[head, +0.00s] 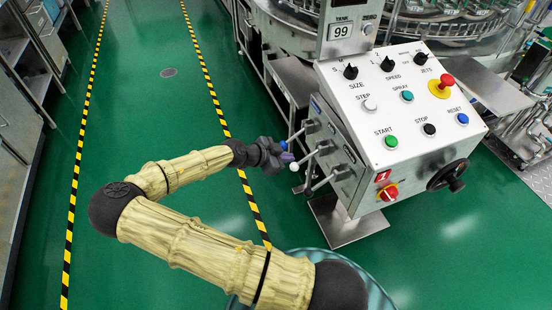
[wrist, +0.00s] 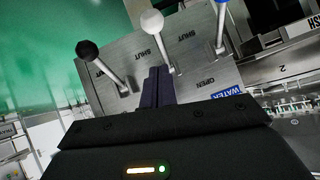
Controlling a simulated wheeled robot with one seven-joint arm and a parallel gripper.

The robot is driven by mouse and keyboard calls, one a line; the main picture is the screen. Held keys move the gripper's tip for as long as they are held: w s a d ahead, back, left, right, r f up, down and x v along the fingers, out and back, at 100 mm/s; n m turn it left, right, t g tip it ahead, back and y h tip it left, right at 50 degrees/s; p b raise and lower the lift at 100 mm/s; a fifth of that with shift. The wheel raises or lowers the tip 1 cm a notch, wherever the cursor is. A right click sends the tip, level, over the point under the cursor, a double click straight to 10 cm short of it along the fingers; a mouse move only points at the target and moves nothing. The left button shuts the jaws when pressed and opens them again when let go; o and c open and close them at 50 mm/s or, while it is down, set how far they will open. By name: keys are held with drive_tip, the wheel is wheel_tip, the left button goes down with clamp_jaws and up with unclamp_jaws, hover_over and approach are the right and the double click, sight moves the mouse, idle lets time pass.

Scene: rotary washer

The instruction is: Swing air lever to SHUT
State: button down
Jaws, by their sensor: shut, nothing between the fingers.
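The console's side panel (wrist: 190,60) carries three levers. In the wrist view they have a black knob (wrist: 87,49), a white knob (wrist: 151,22) and a blue knob (wrist: 221,2). SHUT and OPEN are printed on the panel. A blue WATER label (wrist: 227,91) lies by the blue-knobbed lever; no AIR label is readable. My gripper (wrist: 158,72) is shut and empty, its dark fingertips close to the white-knobbed lever's shaft; I cannot tell if they touch. In the head view my gripper (head: 286,159) is beside the blue knob (head: 283,145) and white knob (head: 293,167).
The sloped control panel (head: 400,95) has several buttons and dials, including a red stop button (head: 446,81). A red-yellow switch (head: 387,193) and a black handwheel (head: 448,175) are on its front. The green floor (head: 150,110) to the left is clear.

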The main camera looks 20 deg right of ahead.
sight(298, 164)
drive_tip(key=f, duration=0.1)
drive_tip(key=d+f+b, duration=0.1)
drive_tip(key=f, duration=0.1)
drive_tip(key=w+f, duration=0.1)
drive_tip(key=shift+d+f, duration=0.2)
drive_tip(key=shift+d, duration=0.1)
drive_tip(key=shift+a, duration=0.15)
drive_tip(key=shift+s, duration=0.1)
